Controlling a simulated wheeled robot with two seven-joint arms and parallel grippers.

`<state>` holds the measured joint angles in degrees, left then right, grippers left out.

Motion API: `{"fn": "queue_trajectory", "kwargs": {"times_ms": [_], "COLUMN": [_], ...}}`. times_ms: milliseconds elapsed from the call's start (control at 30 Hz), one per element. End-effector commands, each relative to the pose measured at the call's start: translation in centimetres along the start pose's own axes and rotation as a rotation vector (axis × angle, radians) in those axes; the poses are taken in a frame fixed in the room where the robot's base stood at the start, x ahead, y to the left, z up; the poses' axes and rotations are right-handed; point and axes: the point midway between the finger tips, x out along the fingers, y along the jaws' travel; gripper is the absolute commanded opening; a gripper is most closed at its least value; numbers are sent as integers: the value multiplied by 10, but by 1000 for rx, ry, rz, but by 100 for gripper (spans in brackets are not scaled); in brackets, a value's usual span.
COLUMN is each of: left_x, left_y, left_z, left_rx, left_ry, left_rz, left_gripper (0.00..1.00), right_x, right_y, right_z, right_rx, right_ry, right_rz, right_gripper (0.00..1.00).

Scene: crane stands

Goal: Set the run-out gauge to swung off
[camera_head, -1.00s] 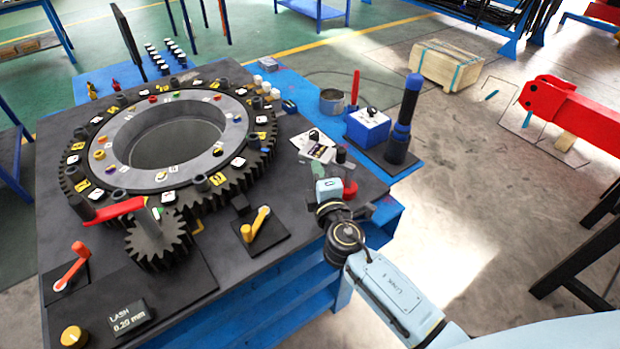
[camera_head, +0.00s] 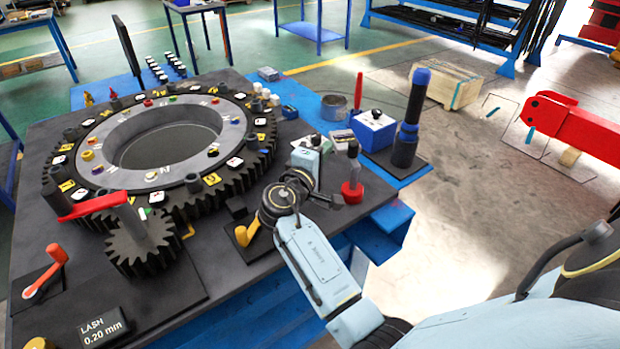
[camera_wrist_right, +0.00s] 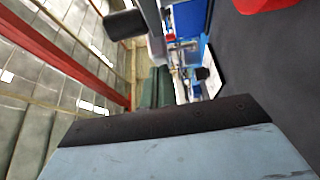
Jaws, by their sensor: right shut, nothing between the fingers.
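I cannot tell for certain which part is the run-out gauge. The likeliest is a short upright post with a dark top and a red base (camera_head: 352,191), at the front right corner of the dark table. My right gripper (camera_head: 335,200) is shut and empty, just left of that red base; whether it touches is unclear. Its pale blue body hides part of the tabletop. In the right wrist view a red piece (camera_wrist_right: 268,4) shows at the top right edge. A yellow lever (camera_head: 247,232) on a dark plate is partly hidden by my right wrist. My left gripper is out of view.
A large toothed ring (camera_head: 160,140) fills the table's middle, with a small pinion (camera_head: 140,245) and red arm (camera_head: 93,204) in front. An orange lever (camera_head: 47,270) is at the left. A blue box (camera_head: 374,130) and a dark blue-topped cylinder (camera_head: 410,120) stand behind the post.

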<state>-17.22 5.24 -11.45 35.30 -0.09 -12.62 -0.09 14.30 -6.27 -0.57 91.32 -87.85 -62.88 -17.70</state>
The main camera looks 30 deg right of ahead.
Motion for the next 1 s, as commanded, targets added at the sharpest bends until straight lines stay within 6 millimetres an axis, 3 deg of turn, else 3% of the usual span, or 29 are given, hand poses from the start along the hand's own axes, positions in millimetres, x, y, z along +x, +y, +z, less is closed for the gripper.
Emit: {"fn": "queue_trajectory", "kwargs": {"times_ms": [200,833,1000], "left_x": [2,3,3], "left_y": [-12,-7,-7], "left_z": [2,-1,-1], "left_rx": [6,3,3], "left_ry": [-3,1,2], "left_rz": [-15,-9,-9], "left_gripper": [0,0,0], "right_x": [8,11,2], "right_y": [1,0,-1], "right_z": [3,4,3], "right_rx": [0,0,0], "right_ry": [-3,-2,0], "right_rz": [1,1,-1], "right_gripper": [0,0,0]}}
